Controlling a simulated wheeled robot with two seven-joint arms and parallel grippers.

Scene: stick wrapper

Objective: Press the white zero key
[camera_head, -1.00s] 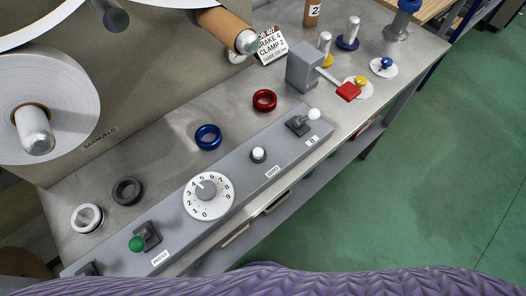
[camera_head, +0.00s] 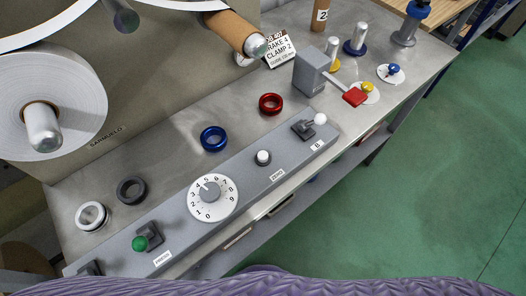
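The white zero key (camera_head: 263,156) is a small white round button on a dark base. It stands on the sloped grey control panel (camera_head: 240,176), above a small label that appears to read ZERO (camera_head: 277,175). To its left on the panel is a white numbered dial (camera_head: 212,198). To its right is a lever with a white ball knob (camera_head: 320,119). Nothing touches or covers the key. Neither of my grippers is in view.
A green-knobbed lever (camera_head: 140,243) is at the panel's left end. Blue (camera_head: 213,139), red (camera_head: 270,104), black (camera_head: 131,190) and white rings (camera_head: 91,216) lie behind the panel. A grey block with a red-ended lever (camera_head: 355,97) stands right. A large white roll (camera_head: 75,100) hangs upper left.

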